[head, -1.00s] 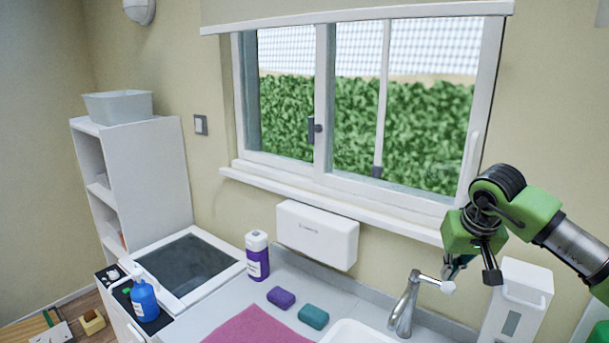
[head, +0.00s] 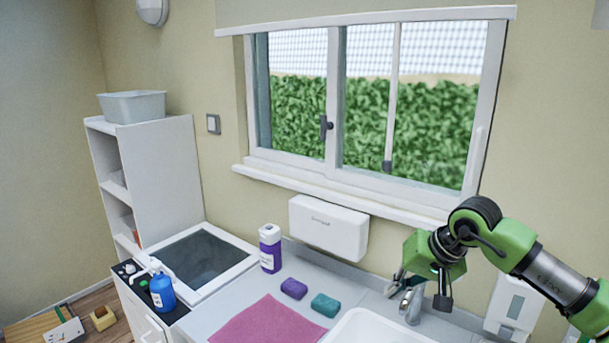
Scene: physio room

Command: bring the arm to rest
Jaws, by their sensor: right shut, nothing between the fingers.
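My right arm comes in from the right edge, green and black. Its gripper (head: 398,284) hangs above the counter by the sink tap (head: 413,303), partly covering the tap, and is shut with nothing in it. I cannot tell whether it touches the tap. My left gripper is not in view.
The counter holds a pink cloth (head: 262,325), a purple sponge (head: 294,288), a teal sponge (head: 325,305), a purple-and-white bottle (head: 270,248) and a white sink (head: 370,328). A blue pump bottle (head: 162,292) stands at left. A white dispenser (head: 514,304) is on the right.

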